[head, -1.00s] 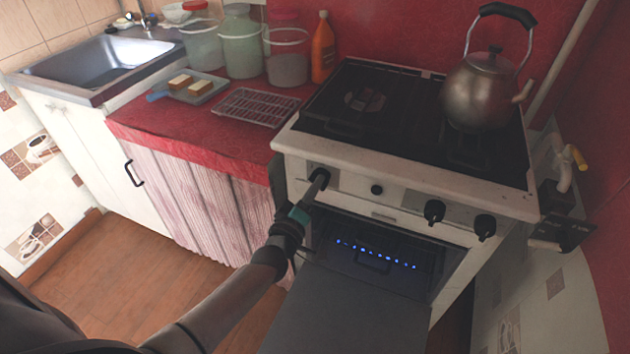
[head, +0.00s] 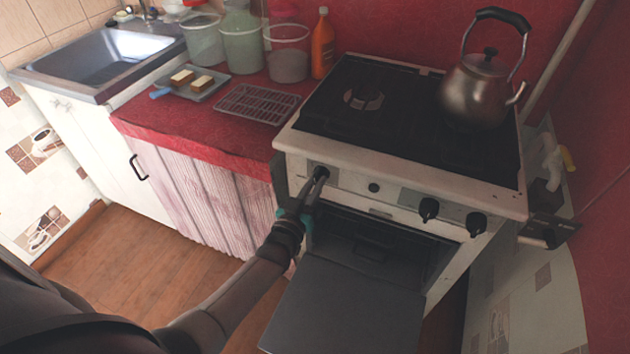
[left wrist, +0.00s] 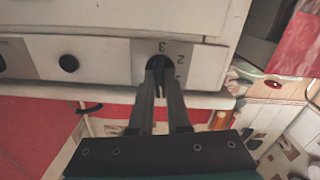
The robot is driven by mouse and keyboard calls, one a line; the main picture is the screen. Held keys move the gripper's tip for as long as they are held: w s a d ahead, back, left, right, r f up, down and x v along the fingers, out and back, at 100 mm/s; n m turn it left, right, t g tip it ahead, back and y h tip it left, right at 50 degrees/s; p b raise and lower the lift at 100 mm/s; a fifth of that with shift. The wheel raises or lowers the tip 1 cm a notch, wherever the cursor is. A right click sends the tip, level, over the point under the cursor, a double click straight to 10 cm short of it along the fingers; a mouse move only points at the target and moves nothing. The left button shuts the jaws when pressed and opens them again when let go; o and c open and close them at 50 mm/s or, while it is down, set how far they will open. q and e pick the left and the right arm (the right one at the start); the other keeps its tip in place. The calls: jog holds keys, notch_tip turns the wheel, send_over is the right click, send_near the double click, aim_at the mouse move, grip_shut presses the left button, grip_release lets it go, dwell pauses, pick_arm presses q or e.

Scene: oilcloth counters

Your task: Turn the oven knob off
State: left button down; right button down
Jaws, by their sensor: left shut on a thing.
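The oven knob (head: 321,173) is a black knob at the left end of the white stove's front panel. In the left wrist view the knob (left wrist: 158,63) sits beside printed numbers, with 3 and 2 readable. My left gripper (head: 318,180) is shut on this knob, and its fingers (left wrist: 159,78) cover part of it. The oven (head: 380,245) below has its door (head: 345,305) hanging open, and its inside is dark with no blue flames showing. My right gripper is in neither view.
A kettle (head: 474,92) stands on the stove top. The red counter (head: 190,125) holds jars, a rack and a tray. The open door fills the space below.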

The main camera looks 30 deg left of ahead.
pick_arm(q)
jog(key=shift+m, duration=1)
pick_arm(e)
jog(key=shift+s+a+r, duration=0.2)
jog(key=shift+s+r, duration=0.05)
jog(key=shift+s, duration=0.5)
pick_arm(q)
jog(key=c, duration=0.9)
grip_release()
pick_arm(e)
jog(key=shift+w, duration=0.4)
